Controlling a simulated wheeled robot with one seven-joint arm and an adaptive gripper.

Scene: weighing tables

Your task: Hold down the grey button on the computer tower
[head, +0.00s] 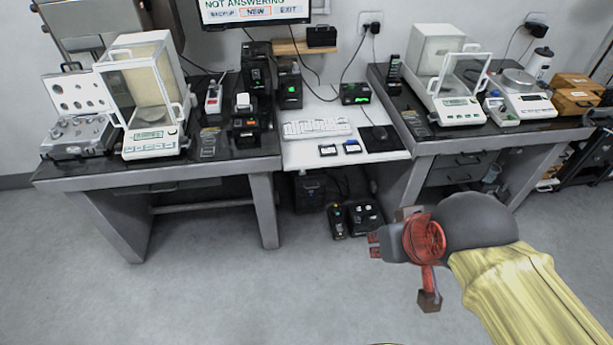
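A dark box-like unit (311,191) stands on the floor in shadow under the white desk; it looks like the computer tower, but I cannot be sure. I cannot make out a grey button on it. My gripper (376,246) is at the lower right of the head view, with its dark reddish tips pointing left. It appears in front of the desk, to the right of and lower in the picture than the dark unit. I see nothing held in it, but its finger opening is too small and unclear to judge.
Small black devices (363,217) stand on the floor right of the dark unit. The white desk (300,155) holds a keyboard (317,128) and mouse, between two dark weighing tables (215,160) with balances. The grey floor in front is clear.

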